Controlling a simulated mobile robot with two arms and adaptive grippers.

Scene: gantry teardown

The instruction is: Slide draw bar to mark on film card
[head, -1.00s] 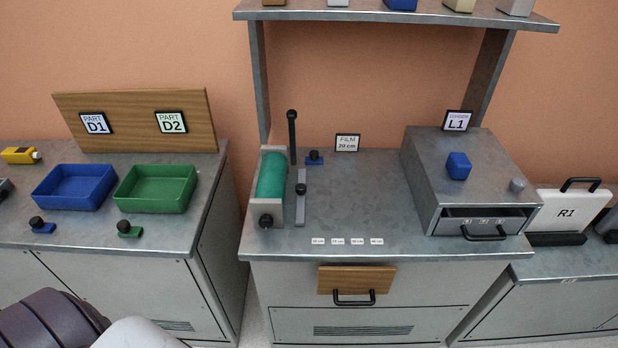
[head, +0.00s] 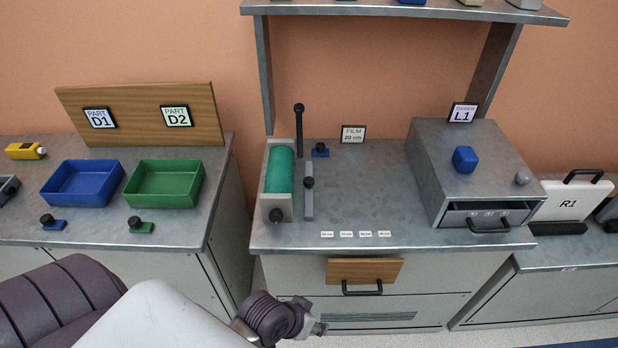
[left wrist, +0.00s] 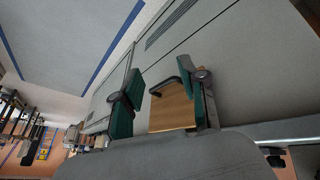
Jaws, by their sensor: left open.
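The draw bar appears to be the grey strip with a black knob (head: 309,183). It lies front to back on the middle counter, beside the teal film roll (head: 279,172) in its grey holder. The film card (head: 353,134) stands at the back; its number is hard to read. Several small white mark labels (head: 346,234) lie in a row near the counter's front edge. My left gripper (left wrist: 165,95) is open and empty in the left wrist view, its teal-padded fingers framing the wooden drawer front (left wrist: 172,107). In the head view my left arm is low, in front of the counter.
A grey box marked L1 (head: 425,160) with a blue block (head: 465,159) on top stands right. A black post (head: 299,125) rises behind the roll. A handled wooden drawer front (head: 375,271) is below the counter edge. The counter's middle is clear.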

